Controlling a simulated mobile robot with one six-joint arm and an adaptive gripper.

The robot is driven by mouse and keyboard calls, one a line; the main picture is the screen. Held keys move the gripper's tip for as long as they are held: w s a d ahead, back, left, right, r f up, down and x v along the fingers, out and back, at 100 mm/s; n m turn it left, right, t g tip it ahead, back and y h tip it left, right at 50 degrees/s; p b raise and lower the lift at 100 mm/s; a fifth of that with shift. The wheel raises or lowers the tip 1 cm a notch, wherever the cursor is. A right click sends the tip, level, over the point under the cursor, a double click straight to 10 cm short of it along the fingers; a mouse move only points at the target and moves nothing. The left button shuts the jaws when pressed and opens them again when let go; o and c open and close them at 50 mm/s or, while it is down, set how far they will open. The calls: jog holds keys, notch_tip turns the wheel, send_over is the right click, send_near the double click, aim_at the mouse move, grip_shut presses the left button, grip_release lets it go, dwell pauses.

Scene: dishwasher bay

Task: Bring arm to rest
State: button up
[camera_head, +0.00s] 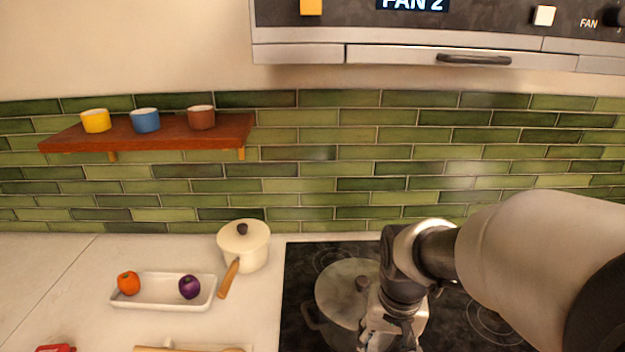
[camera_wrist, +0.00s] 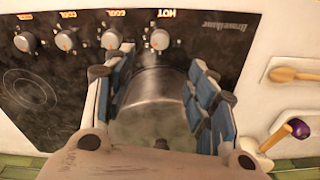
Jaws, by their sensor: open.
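My gripper (camera_head: 391,335) hangs over the dark cooktop at the lower right of the head view, with my arm reaching in from the right. In the wrist view my gripper (camera_wrist: 152,75) has its two blue-padded fingers spread wide, with nothing held between them. A metal pot with a lid (camera_head: 340,288) stands on the cooktop, partly hidden behind my gripper. The pot (camera_wrist: 152,105) also shows between and beyond the fingers in the wrist view. I cannot tell the exact gap between fingers and pot.
The cooktop (camera_head: 300,262) has several knobs (camera_wrist: 67,40) along its front. A cream pot (camera_head: 256,248) with a wooden handle and a white tray (camera_head: 150,303) stand left on the counter. A shelf (camera_head: 70,142) with cups and a range hood (camera_head: 400,55) are above.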

jog(key=s+r+n+t, duration=0.2)
jog(key=s+r+t, duration=0.1)
jog(key=s+r, duration=0.6)
jog(key=s, duration=0.4)
jog(key=shift+s+r+t, duration=0.4)
